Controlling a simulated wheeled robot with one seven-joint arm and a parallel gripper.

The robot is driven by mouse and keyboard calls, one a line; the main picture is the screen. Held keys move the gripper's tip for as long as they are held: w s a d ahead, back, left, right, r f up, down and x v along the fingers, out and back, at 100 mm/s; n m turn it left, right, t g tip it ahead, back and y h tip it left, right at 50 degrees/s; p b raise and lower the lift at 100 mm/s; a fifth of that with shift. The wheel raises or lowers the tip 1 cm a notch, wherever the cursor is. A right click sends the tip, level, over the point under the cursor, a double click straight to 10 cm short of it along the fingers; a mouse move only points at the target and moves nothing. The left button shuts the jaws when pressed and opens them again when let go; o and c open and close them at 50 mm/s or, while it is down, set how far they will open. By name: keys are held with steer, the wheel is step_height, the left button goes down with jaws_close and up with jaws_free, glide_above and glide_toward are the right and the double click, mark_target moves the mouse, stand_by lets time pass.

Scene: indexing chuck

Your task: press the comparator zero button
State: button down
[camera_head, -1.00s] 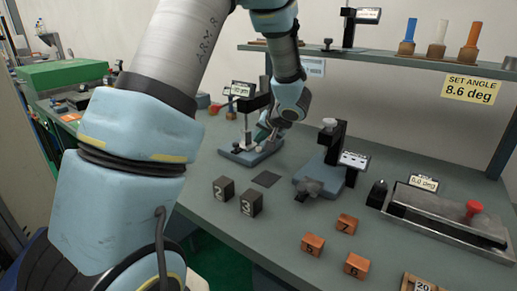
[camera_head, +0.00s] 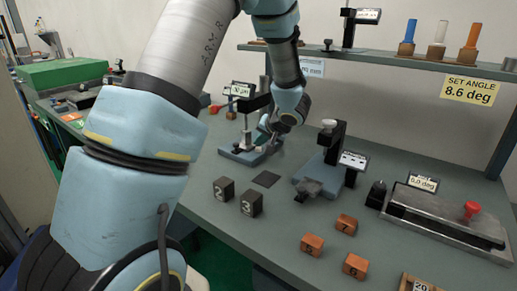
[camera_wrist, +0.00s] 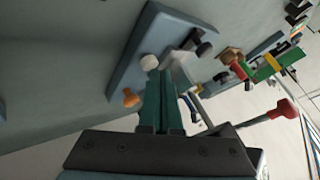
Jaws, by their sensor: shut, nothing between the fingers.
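The comparator stand is at the back middle of the bench in the head view, with a blue-grey base (camera_head: 236,155), a dark column and a small display (camera_head: 243,90). My gripper (camera_head: 268,138) is low over the right part of that base. In the wrist view the green fingers of my gripper (camera_wrist: 160,76) are together and empty. Their tips are close to a white round knob (camera_wrist: 149,62) on the base (camera_wrist: 130,58). An orange knob (camera_wrist: 131,97) and a dark knob (camera_wrist: 203,49) are nearby. I cannot tell which is the zero button, or whether the fingertips touch anything.
A second gauge stand (camera_head: 318,178) is just right of my gripper. Numbered dark blocks (camera_head: 250,202) and orange blocks (camera_head: 346,224) stand in front. A sine-bar-like fixture (camera_head: 445,212) is at right, and a shelf (camera_head: 400,60) runs above the bench.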

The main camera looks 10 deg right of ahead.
steer(key=shift+f, duration=0.45)
stand_by(0.3)
steer(key=shift+r, duration=0.2)
steer(key=shift+r+p, duration=0.8)
steer(key=shift+p, duration=0.7)
step_height(320, 180, up, 5)
steer(key=p, duration=0.6)
steer(key=shift+p, duration=0.4)
